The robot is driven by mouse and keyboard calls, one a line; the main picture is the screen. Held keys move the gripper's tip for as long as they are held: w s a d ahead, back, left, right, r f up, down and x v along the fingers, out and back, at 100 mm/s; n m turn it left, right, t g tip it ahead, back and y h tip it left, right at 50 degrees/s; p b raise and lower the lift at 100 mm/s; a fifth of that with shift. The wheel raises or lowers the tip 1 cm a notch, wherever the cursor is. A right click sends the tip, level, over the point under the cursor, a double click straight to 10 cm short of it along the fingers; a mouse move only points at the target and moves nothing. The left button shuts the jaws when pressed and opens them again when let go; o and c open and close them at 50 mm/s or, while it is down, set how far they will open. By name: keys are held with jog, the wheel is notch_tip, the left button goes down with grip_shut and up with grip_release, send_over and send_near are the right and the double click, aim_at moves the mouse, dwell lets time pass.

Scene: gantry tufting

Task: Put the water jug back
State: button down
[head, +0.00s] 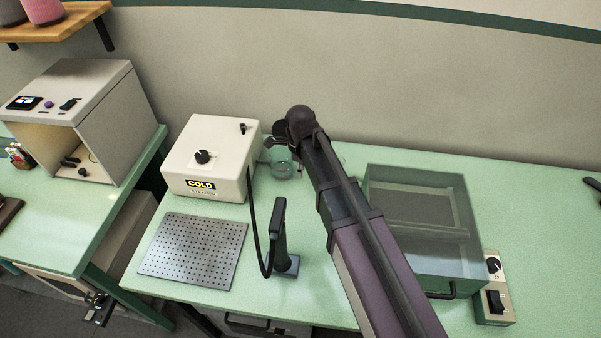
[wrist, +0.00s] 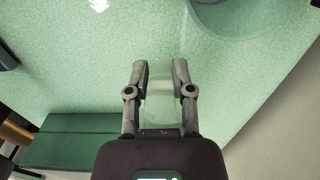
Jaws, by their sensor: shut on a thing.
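The water jug (head: 284,169) is a clear, see-through vessel on or just above the green bench, beside the right side of the cream COLD box; I cannot tell whether it touches the bench. My gripper (head: 272,146) is at the jug, partly hidden by my arm. In the wrist view my gripper (wrist: 160,80) has its two fingers apart with a faint, clear piece of the jug (wrist: 160,103) between them. The jug's outline is hard to see against the green top.
The cream COLD box (head: 212,150) stands left of the jug. A perforated plate (head: 194,250) and a black-handled stand (head: 279,235) are in front. A clear lidded tank (head: 425,175) and a switch box (head: 495,300) are right.

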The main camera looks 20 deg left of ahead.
jog(key=shift+w, duration=0.15)
jog(key=shift+w+a, duration=0.35)
jog(key=shift+w, duration=0.15)
jog(key=shift+w+f+b, duration=0.1)
jog(key=shift+f+b, duration=1.7)
jog(key=shift+b, duration=0.05)
jog(key=shift+f, duration=0.1)
jog(key=shift+c, duration=2.4)
grip_release()
notch_tip(320, 180, up, 12)
jog(key=p, duration=1.2)
